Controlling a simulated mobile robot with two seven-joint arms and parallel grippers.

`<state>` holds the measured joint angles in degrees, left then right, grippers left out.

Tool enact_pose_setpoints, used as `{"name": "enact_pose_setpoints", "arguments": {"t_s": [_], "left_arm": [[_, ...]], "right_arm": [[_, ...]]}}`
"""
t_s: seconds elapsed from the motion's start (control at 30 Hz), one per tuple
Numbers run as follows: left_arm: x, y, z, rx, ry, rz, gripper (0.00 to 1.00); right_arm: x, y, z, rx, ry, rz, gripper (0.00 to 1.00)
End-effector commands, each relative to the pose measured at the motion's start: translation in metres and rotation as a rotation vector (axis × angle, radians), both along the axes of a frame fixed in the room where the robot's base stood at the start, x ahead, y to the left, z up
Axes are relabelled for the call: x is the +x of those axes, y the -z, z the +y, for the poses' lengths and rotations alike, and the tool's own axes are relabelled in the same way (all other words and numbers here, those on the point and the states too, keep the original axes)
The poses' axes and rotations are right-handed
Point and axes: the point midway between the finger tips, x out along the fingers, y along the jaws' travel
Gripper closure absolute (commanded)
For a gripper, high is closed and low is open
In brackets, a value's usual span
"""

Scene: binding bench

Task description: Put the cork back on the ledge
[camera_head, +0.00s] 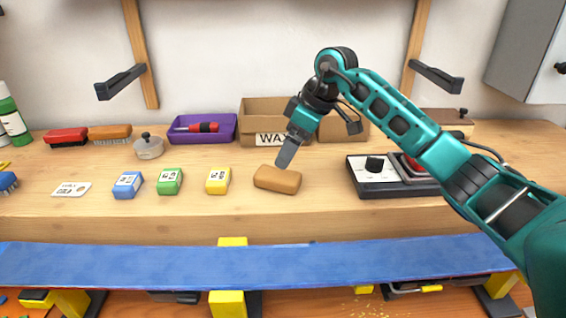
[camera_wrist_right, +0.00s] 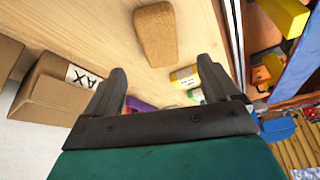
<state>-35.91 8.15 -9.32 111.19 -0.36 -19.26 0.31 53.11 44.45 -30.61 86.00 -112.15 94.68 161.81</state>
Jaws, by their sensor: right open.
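The cork (camera_head: 277,179), a brown rounded block, lies flat on the wooden ledge (camera_head: 330,212), close to its front edge. In the right wrist view the cork (camera_wrist_right: 156,34) lies on the wood beyond my fingertips, apart from them. My right gripper (camera_head: 318,148) is open and empty above the ledge, its fingers spread just behind and to the right of the cork. Both fingers also show in the right wrist view (camera_wrist_right: 162,65) with nothing between them. My left gripper is not in view.
Yellow (camera_head: 218,181), green (camera_head: 170,181) and blue (camera_head: 128,185) blocks stand left of the cork. A cardboard wax box (camera_head: 258,108) and a purple tray (camera_head: 170,137) are behind. A black-and-white device with a knob (camera_head: 375,190) is at right. A long blue board (camera_head: 150,265) runs in front.

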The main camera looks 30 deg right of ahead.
Motion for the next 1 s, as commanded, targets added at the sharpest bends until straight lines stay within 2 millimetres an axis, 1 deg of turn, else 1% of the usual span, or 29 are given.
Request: {"name": "enact_pose_setpoints", "arguments": {"t_s": [0.03, 0.1, 0.2, 0.3, 0.87, 1.0], "left_arm": [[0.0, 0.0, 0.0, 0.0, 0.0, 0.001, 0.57], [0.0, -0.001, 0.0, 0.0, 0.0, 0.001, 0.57], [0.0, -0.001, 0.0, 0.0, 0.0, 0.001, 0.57], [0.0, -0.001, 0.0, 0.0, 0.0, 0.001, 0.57], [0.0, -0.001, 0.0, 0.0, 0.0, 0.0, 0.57], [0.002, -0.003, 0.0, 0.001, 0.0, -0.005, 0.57]], "right_arm": [[-0.003, -0.009, -0.003, -0.002, 0.002, -0.003, 0.11], [-0.005, -0.018, -0.006, -0.001, 0.002, -0.001, 0.11], [-0.008, -0.027, -0.008, -0.001, 0.0, 0.0, 0.11], [-0.01, -0.031, -0.009, -0.001, 0.0, 0.0, 0.11], [-0.01, -0.031, -0.009, 0.0, 0.001, 0.001, 0.11], [-0.01, -0.031, -0.009, 0.0, 0.001, 0.001, 0.11]]}}
